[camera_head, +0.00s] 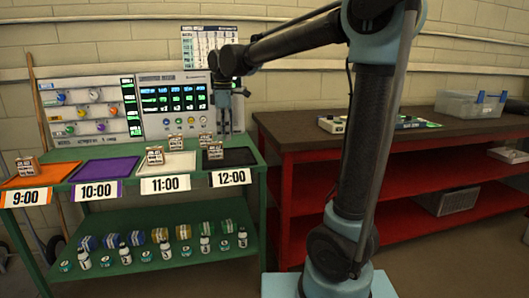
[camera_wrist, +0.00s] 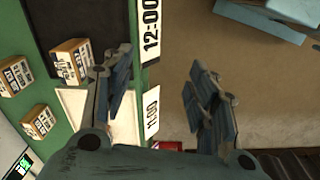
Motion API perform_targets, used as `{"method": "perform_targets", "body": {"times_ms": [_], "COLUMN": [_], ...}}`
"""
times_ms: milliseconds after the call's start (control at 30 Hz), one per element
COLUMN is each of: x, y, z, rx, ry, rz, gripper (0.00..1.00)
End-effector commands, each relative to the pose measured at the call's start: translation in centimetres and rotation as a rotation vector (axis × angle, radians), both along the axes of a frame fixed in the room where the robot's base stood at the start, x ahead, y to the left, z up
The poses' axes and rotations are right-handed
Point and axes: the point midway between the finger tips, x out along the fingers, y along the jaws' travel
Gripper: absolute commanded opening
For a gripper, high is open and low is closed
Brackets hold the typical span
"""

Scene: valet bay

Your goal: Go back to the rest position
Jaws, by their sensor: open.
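My gripper (camera_head: 225,125) hangs at the end of my raised arm, above the back of the green table near the 12:00 tray (camera_head: 240,157). It points down, with its fingers apart and nothing between them. In the wrist view its two fingers show over the table's front edge and the floor, with my gripper (camera_wrist: 157,85) empty. A small labelled box (camera_wrist: 72,60) sits on the black 12:00 tray, clear of the fingers. It also shows in the head view (camera_head: 215,151).
Other labelled boxes stand by the 11:00 tray (camera_head: 176,166) and on the orange 9:00 tray (camera_head: 55,172). The purple 10:00 tray (camera_head: 105,168) looks empty. Display panels (camera_head: 170,103) stand behind. A red bench (camera_head: 400,140) is at right, holding a clear bin (camera_head: 468,105).

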Motion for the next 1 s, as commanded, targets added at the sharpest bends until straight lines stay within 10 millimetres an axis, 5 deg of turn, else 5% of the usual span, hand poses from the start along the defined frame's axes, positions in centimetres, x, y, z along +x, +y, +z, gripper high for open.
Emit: {"method": "perform_targets", "body": {"times_ms": [467,700,1000], "x": [-4.9,-9.2,-15.2], "y": [-15.3,-22.0,-28.4], "z": [-3.5,-6.9,-12.7], "rx": [0.039,0.064,0.1], "ry": [-0.038,-0.06,-0.089], "rz": [-0.492,-0.774,-1.124], "gripper": [0.53,0.53,0.53]}}
